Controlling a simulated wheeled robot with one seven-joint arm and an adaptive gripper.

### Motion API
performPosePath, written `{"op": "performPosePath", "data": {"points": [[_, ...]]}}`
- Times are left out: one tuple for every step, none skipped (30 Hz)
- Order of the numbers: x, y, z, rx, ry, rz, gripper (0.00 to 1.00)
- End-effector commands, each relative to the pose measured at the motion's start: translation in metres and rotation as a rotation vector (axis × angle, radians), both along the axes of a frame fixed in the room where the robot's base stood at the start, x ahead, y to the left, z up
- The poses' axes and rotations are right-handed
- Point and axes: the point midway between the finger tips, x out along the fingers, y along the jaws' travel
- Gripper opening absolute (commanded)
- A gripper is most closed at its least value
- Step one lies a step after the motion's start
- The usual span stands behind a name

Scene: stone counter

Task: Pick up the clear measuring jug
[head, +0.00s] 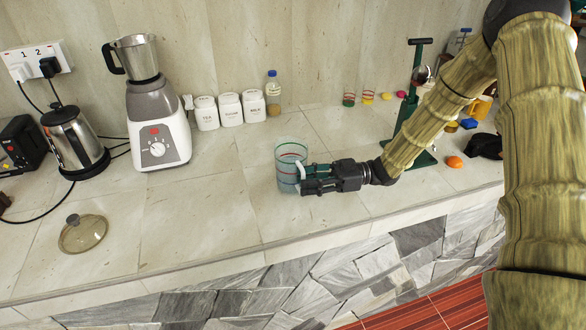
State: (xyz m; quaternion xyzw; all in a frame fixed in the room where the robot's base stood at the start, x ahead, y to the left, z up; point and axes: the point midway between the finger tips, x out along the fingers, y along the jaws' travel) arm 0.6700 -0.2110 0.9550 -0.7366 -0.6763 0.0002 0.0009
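The clear measuring jug (287,157) stands upright on the stone counter in the middle of the head view. My gripper (304,179) reaches in from the right, low beside the jug's right side. Its fingertips overlap a pale part that looks like the jug's handle. I cannot tell whether the fingers are closed on it or only around it. The gripper partly hides the jug's lower right side.
A glass lid (83,235) lies at the front left. A blender (157,125), kettle (76,137), white canisters (229,110) and a bottle (272,93) stand behind. A green stand (408,128) and an orange item (454,162) are to the right. The counter between lid and jug is clear.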

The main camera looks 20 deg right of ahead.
Motion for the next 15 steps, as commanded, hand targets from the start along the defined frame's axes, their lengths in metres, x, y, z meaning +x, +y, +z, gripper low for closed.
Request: {"op": "performPosePath", "data": {"points": [[0.001,0.006,0.002,0.0,0.0,0.001,0.36],[0.001,0.008,0.001,0.0,0.0,0.001,0.36],[0.001,0.011,0.001,0.0,0.0,0.0,0.36],[0.001,0.013,0.001,0.0,0.0,0.0,0.36],[0.001,0.014,0.001,0.0,0.0,0.0,0.36],[0.002,0.015,0.0,0.0,0.0,-0.001,0.36],[0.002,0.016,0.0,0.0,0.0,-0.001,0.36],[0.002,0.016,0.0,0.0,-0.001,-0.001,0.36],[0.002,0.016,0.0,0.0,-0.001,-0.001,0.36],[0.002,0.016,0.0,0.0,-0.001,-0.001,0.36],[0.002,0.016,0.0,0.0,-0.001,0.0,0.36],[0.002,0.016,0.0,0.0,-0.001,0.0,0.36],[0.002,0.016,0.0,0.0,-0.001,0.0,0.34],[0.002,0.016,0.0,0.0,-0.001,0.0,0.28],[0.002,0.016,0.0,0.0,-0.001,0.0,0.21]]}}
